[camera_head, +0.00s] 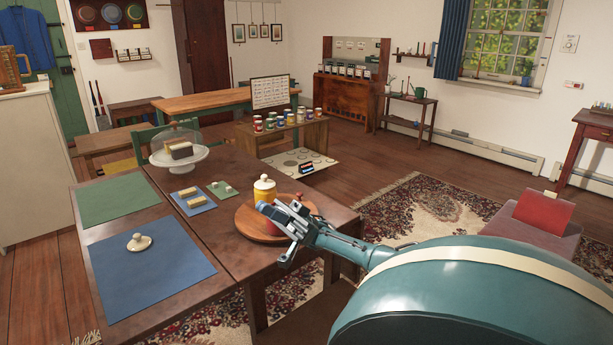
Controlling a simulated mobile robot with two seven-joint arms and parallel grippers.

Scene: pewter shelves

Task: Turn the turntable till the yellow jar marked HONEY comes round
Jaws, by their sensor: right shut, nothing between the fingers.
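The turntable (246,222) is a round wooden disc near the right edge of the dark wooden table. A yellow jar (264,188) with a pale lid and knob stands upright on it, towards the far side. No lettering can be read on the jar from here. My right gripper (284,226) is shut and empty. It is in front of the turntable in the picture and hides its right part and the foot of the jar. Whether it touches the turntable cannot be told. My left gripper is out of view.
Left of the turntable, the table (232,254) holds a blue mat (155,275), a green mat (112,198), small boards with pale blocks, and a glass-domed cake stand (190,158). A low shelf with several jars (282,134) stands behind. Rug and floor lie to the right.

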